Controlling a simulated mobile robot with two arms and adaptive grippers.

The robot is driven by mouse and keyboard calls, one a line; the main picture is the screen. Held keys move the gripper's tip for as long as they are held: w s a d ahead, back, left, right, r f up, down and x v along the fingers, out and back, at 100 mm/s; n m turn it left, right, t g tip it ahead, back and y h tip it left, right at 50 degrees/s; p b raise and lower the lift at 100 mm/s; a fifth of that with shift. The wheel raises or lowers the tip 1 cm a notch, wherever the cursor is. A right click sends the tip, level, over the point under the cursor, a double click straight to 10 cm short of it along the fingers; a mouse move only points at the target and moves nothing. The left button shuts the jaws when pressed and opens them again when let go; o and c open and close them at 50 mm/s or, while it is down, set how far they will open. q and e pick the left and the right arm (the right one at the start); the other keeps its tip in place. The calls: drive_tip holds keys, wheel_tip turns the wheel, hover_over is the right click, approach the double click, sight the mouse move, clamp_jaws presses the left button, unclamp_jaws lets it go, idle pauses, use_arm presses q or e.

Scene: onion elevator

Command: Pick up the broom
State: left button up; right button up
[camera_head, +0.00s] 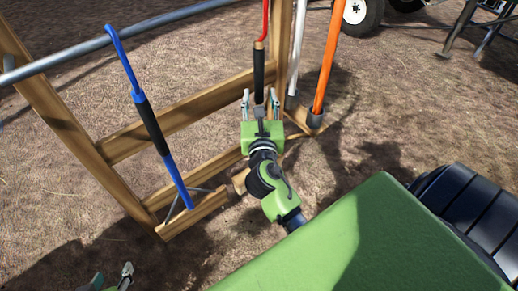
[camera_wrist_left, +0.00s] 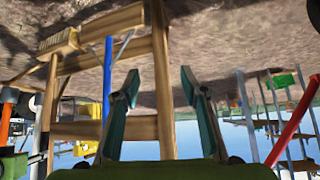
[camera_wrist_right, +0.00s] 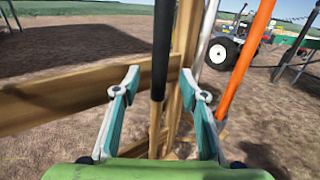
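A long tool with a red hooked top, a black grip (camera_head: 259,68) and a wooden shaft stands upright against the wooden rack; it looks like the broom. A short wooden piece (camera_head: 240,181) low by the rack may be its head. My right gripper (camera_head: 260,102) is open, with the tool lined up between its fingertips. In the right wrist view the black grip (camera_wrist_right: 163,45) and wooden shaft show between the spread fingers, apart from both. My left gripper (camera_head: 112,277) is open and empty at the lower left; its spread fingers also show in the left wrist view (camera_wrist_left: 158,85).
A blue-handled tool (camera_head: 150,120) leans on the wooden rack (camera_head: 190,104) at the left. An orange pole (camera_head: 327,60) and a white pole (camera_head: 297,50) stand right of the broom. A metal rail (camera_head: 60,65) crosses the upper left. A wheeled vehicle (camera_wrist_right: 235,42) stands behind.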

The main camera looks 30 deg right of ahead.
sight(259, 84)
drive_tip(key=shift+x, duration=1.2)
drive_tip(key=b+x, duration=0.1)
drive_tip(key=x, duration=0.4)
use_arm(q)
drive_tip(key=w+d+r+t+h, duration=0.1)
drive_tip(key=w+d+r+t, duration=0.1)
drive_tip(key=w+r+t, duration=0.2)
wheel_tip(259, 84, up, 2)
drive_tip(key=shift+w+d+r+t, duration=0.1)
drive_tip(key=shift+w+d+t, duration=0.2)
drive_tip(key=shift+w, duration=0.85)
use_arm(e)
drive_tip(key=shift+r, duration=0.1)
clamp_jaws()
